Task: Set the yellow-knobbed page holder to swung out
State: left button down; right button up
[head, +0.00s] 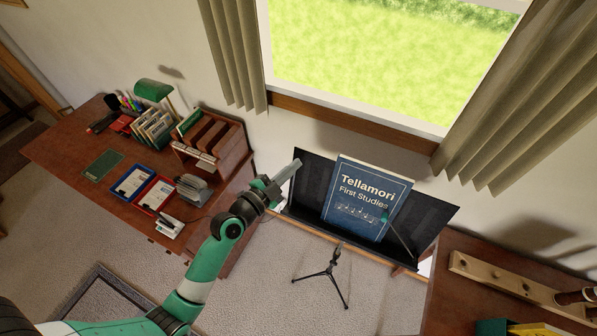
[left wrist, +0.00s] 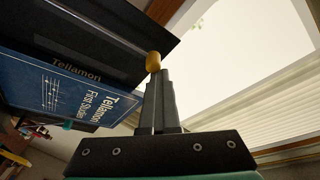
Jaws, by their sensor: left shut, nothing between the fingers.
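My left gripper (head: 294,167) is shut and empty, at the left edge of the black music desk (head: 440,209). In the left wrist view its fingers (left wrist: 157,76) point at the yellow knob (left wrist: 153,62) of the page holder. The knob is right at the fingertips; I cannot tell if they touch. The holder's thin rod (left wrist: 112,35) runs from the knob to the upper left. In the head view the yellow knob is not visible. A blue book, Tellamori First Studies (head: 352,212), stands on the desk. A teal-knobbed holder (head: 384,216) lies over its right side.
A small black tripod stand (head: 330,272) stands on the floor in front of the music desk. A wooden desk (head: 60,155) with trays, a stapler and a green lamp is at left. A wooden cabinet (head: 440,290) is at right. A window and curtains are behind.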

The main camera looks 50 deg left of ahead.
pick_arm(q)
notch_tip(320, 180, up, 3)
jog(key=w+d+p, duration=0.1)
jog(key=d+p, duration=0.2)
jog(key=p, duration=0.1)
jog(key=s+d+b, duration=0.1)
jog(key=s+b, duration=0.2)
jog(key=s, duration=0.6)
jog(key=shift+d+b, duration=0.15)
jog(key=shift+b, duration=0.15)
pick_arm(e)
jog(key=shift+w+d+r+h, duration=0.2)
jog(key=shift+d+h, duration=0.1)
jog(key=shift+d, duration=0.25)
